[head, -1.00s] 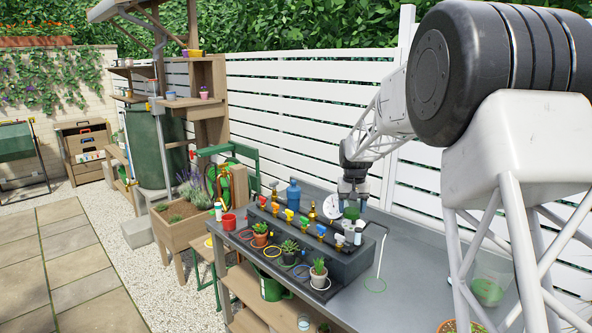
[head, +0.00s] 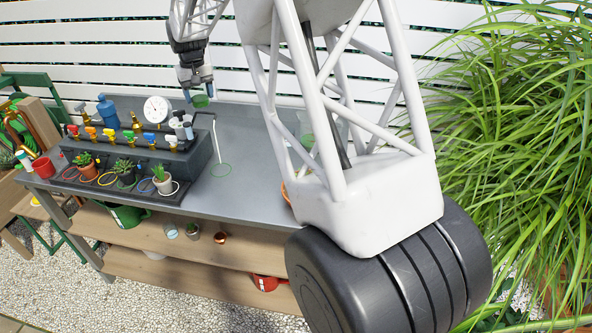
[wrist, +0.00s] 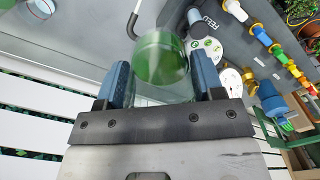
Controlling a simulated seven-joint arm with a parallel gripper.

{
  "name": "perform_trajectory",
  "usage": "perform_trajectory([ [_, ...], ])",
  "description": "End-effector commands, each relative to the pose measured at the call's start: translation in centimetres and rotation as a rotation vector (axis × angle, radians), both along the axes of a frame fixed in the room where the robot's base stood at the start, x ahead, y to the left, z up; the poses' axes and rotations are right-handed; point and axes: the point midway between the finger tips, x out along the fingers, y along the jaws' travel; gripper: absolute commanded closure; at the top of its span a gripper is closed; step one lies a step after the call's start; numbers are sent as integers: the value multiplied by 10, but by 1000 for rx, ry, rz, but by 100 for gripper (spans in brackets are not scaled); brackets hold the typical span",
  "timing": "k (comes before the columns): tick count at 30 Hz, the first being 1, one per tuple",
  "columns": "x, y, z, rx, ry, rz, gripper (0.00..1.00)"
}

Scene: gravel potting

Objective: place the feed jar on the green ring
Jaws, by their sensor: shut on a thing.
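My gripper (head: 198,92) is shut on a clear jar with green contents, the feed jar (head: 200,102). The jar hangs above the back of the grey bench, behind the right end of the dark tap block. In the wrist view the jar (wrist: 162,62) sits between the two blue fingers. I cannot make out the ring in the wrist view.
The tap block (head: 150,150) with coloured taps stands left of the ring, with potted succulents before it. A white dial (head: 156,109) and blue bottle (head: 107,112) stand behind. The bench (head: 245,190) around the ring is clear.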

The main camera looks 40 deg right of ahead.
Motion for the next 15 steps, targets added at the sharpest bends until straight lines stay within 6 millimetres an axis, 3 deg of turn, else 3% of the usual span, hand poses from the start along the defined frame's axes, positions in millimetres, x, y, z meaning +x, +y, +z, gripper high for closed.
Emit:
perform_trajectory([
  [3,-17,-32,-8,0,0,-11,68],
  [15,-90,-121,-60,0,2,7,68],
])
